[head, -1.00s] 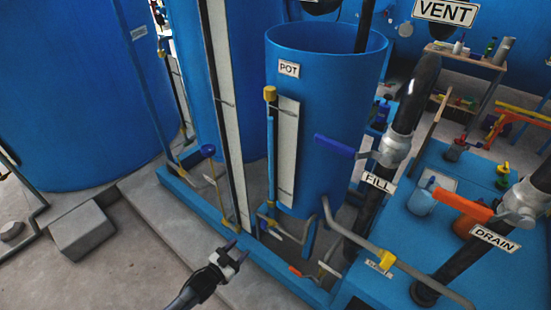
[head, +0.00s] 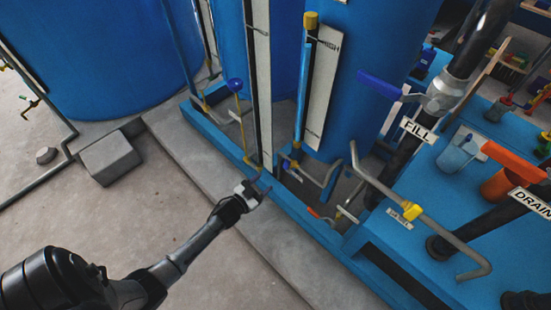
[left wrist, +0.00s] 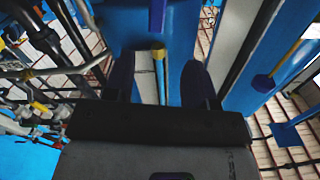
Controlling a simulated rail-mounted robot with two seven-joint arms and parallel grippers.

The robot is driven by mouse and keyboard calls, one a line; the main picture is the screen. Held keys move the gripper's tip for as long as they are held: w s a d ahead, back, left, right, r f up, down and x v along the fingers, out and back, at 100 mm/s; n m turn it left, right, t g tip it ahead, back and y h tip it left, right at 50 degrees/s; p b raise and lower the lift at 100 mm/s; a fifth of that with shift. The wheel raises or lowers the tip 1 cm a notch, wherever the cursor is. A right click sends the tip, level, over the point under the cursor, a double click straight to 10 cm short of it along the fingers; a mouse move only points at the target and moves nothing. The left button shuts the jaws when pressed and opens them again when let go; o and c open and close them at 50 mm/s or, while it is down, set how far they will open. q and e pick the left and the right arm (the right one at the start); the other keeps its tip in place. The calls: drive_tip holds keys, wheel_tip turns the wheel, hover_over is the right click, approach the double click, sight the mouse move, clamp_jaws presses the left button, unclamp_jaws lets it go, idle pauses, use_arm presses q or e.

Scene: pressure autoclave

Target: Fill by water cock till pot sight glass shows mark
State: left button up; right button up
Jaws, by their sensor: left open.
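The blue pot (head: 385,45) stands at the upper middle in the head view, its rim out of frame. Its sight glass (head: 303,95) is an upright tube with a yellow cap, light blue along most of its length; the exact level is hard to read. A white scale board (head: 323,90) beside it carries a HIGH mark near its top. A blue lever (head: 379,86) sits beside the FILL sign (head: 417,130). My left gripper (head: 262,188) is open and empty, below and left of the sight glass. In the left wrist view its fingers (left wrist: 160,80) frame a yellow-capped tube, apart from it.
A blue knob on a yellow stem (head: 236,85) stands left of a tall white board (head: 259,80). A bent pipe with a yellow fitting (head: 412,211) crosses at right. An orange lever (head: 513,160) is by the DRAIN sign (head: 530,202). Bare floor (head: 200,270) is free at the front.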

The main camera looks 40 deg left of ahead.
sight(286, 165)
use_arm(q)
drive_tip(key=shift+n, duration=0.4)
drive_tip(key=w+b, duration=0.1)
drive_tip(key=w, duration=0.3)
drive_tip(key=w+b, duration=0.2)
drive_tip(key=w, duration=0.2)
drive_tip(key=w+b, duration=0.2)
drive_tip(key=w, duration=0.2)
drive_tip(key=shift+w+d+f, duration=0.1)
drive_tip(key=shift+w+d, duration=0.3)
drive_tip(key=shift+w, duration=0.75)
clamp_jaws()
